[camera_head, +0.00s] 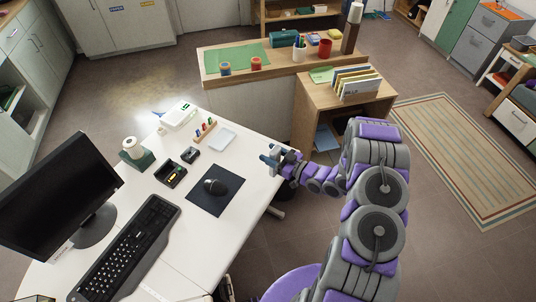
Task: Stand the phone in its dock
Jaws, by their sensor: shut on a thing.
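My gripper (270,158) is at the right edge of the white desk, near the mouse pad. It is shut on a small, thin grey-blue thing that looks like the phone, mostly hidden by the jaws. Its exact tilt is too small to tell. A small black holder (190,155), which may be the dock, stands on the desk to the left of my gripper. A black open tray (171,174) with a yellow item in it is just nearer. I cannot tell for sure which of the two is the dock.
A mouse (215,187) lies on a dark pad (203,203). A pale flat tray (223,138), a rack of coloured pieces (205,129), a white device (178,115), a green-based roll holder (137,154), a keyboard (126,250) and a monitor (58,195) share the desk.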

